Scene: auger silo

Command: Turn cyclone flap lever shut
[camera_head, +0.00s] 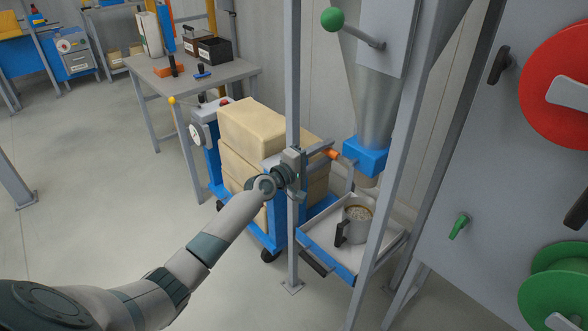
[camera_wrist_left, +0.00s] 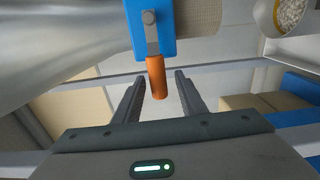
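The cyclone's steel cone (camera_head: 376,100) ends in a blue flap housing (camera_head: 366,156), which also shows at the top of the left wrist view (camera_wrist_left: 150,38). The flap lever has an orange handle (camera_head: 332,153) sticking out towards my left gripper; in the left wrist view the orange handle (camera_wrist_left: 157,80) hangs from a grey metal arm. My left gripper (camera_head: 322,151) is open. Its fingers stand on either side of the handle's end with gaps visible on both sides. My right gripper is in neither view.
A metal jug (camera_head: 358,222) stands in a tray (camera_head: 328,254) below the flap. A grey post (camera_head: 292,90) stands beside my left wrist. A cart with stacked sacks (camera_head: 255,125) is behind it. A panel with red and green wheels is at right.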

